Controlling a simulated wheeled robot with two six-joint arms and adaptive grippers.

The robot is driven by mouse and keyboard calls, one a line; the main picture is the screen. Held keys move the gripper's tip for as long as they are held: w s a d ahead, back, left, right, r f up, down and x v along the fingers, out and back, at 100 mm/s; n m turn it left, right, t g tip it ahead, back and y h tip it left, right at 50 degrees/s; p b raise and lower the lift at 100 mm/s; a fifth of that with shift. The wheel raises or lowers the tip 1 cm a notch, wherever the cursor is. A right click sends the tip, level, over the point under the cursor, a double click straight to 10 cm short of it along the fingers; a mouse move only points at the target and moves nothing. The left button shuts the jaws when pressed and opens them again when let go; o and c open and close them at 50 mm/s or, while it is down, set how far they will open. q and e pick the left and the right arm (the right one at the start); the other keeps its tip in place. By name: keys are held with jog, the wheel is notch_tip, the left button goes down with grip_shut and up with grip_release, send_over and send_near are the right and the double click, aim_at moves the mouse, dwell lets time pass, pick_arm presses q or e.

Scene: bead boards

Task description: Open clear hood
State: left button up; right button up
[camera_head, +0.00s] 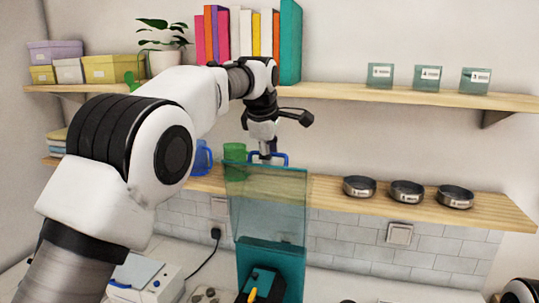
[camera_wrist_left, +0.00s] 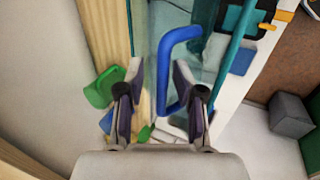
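The clear hood (camera_head: 270,205) is a see-through teal panel standing steeply above a teal machine body (camera_head: 293,264). Its blue handle (camera_head: 282,156) is at the top edge, level with the lower shelf. My left gripper (camera_head: 267,152) is at this handle, its fingers partly hidden in the head view. In the left wrist view the fingers of my left gripper (camera_wrist_left: 158,78) are apart, with the bar of the blue handle (camera_wrist_left: 164,82) between them, closer to the right finger. A gap shows on the left side. My right gripper is out of view.
Green and blue mugs (camera_head: 235,152) (camera_head: 202,158) stand on the lower shelf close to the hood's left. Several dark round tins (camera_head: 407,191) stand on its right part. The upper shelf (camera_head: 340,91) holds books, a plant and boxes. A white device (camera_head: 146,278) sits lower left.

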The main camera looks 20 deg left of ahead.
pick_arm(q)
jog(key=v, duration=1.2)
jog(key=shift+f, duration=0.1)
